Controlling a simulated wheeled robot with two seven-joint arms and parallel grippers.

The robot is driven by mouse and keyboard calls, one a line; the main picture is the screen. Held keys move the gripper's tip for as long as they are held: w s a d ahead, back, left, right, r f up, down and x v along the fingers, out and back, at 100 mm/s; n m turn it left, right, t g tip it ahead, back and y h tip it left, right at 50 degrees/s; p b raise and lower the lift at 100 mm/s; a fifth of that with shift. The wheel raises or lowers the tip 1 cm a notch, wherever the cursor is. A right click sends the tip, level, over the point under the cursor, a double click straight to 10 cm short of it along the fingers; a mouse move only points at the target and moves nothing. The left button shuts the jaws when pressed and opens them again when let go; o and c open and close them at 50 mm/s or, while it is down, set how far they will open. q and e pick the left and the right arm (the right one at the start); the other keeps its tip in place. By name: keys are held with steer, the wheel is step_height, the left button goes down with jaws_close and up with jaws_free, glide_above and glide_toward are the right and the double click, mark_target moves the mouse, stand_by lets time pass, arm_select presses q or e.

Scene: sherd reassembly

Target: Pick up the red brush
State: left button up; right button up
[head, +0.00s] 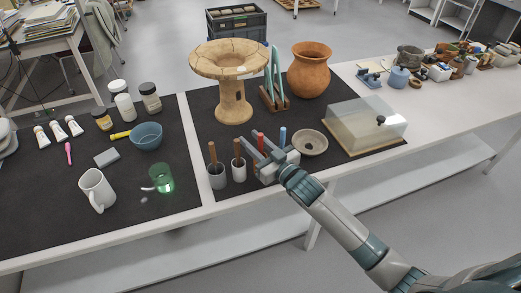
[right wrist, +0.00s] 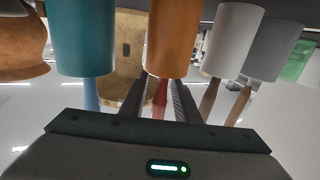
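The red brush (head: 260,142) stands upright among a row of brush cups on the right black mat; its lower part is hidden behind my gripper in the head view. In the right wrist view, which looks upside down, the red brush (right wrist: 160,98) rises from an orange cup (right wrist: 172,40). My right gripper (head: 259,151) is open, with its fingers on either side of the red handle. In the right wrist view the fingers (right wrist: 159,100) show gaps beside the handle. My left gripper is not in view.
A blue brush (head: 283,136) in a teal cup (right wrist: 85,38) stands close on one side. A white cup (head: 239,170) and a grey cup (head: 217,177) with brown-handled brushes stand on the other. A shallow bowl (head: 311,143) and a clear-covered box (head: 366,126) lie to the right.

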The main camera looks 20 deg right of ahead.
jaws_close()
steer(key=shift+r, duration=0.15)
step_height(320, 180, up, 10)
stand_by(0.5)
stand_by(0.3)
steer(key=shift+s, duration=0.1)
